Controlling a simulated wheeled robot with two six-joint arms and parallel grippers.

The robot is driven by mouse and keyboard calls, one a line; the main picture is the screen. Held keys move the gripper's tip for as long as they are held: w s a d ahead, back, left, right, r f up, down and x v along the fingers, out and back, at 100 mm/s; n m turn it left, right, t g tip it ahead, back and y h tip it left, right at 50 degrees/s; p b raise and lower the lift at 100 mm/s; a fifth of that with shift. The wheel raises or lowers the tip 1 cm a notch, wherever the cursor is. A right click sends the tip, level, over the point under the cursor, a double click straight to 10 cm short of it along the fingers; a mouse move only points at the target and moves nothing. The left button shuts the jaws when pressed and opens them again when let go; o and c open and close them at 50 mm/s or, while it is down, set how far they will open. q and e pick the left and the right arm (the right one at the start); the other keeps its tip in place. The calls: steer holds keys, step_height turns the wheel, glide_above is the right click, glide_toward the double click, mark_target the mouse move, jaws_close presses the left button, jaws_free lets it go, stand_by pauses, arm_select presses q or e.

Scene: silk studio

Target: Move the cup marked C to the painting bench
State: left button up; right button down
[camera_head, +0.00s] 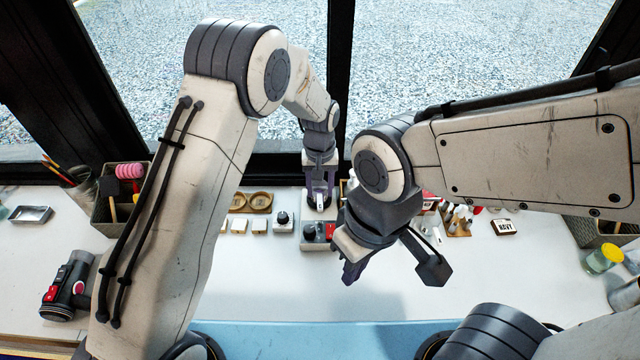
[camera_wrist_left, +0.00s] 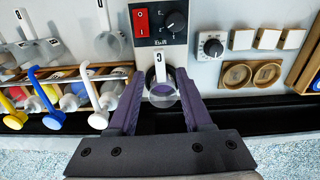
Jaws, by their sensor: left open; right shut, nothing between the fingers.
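The cup marked C (camera_wrist_left: 162,97) is a small pale round cup with a white tag bearing a dark C. It stands at the back of the worktop, behind a control box, and shows small in the head view (camera_head: 320,202). My left gripper (camera_head: 320,188) points down over it, open. In the left wrist view the purple fingers (camera_wrist_left: 160,82) lie on either side of the cup; whether they touch it I cannot tell. My right gripper (camera_head: 350,274) is shut and empty above the worktop, nearer the front. I cannot single out a painting bench.
The control box (camera_wrist_left: 158,24) has a red switch and dial. A knob box (camera_wrist_left: 211,46) and wooden dishes (camera_head: 251,202) stand beside it. A rack of ladles and bottles (camera_wrist_left: 65,88) stands on the other side. The white worktop (camera_head: 270,285) is clear in front.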

mark_target(320, 203)
arm_select(q)
steer(key=shift+f+b, duration=2.25)
steer(key=shift+f, duration=0.85)
jaws_close()
steer(key=shift+r, duration=0.15)
steer(key=shift+r+p, duration=0.9)
steer(key=shift+r, duration=0.1)
